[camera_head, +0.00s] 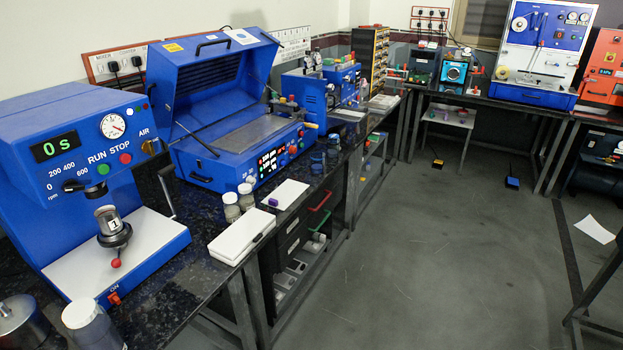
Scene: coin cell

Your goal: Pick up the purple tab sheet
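A white sheet (289,192) lies flat on the dark bench top near its front edge, in front of the blue coater with the raised lid. A small purple tab (273,202) shows at its lower left end. The sheet looks apart from the white box beside it. My gripper is not in view, so its state does not show.
A white box (238,236) with a dark pen-like item is left of the sheet. Clear jars (232,207) stand behind it. The blue mixer (70,160) and coater (215,110) fill the bench. Another white sheet (594,229) lies on the floor. The grey aisle (430,250) is mostly clear.

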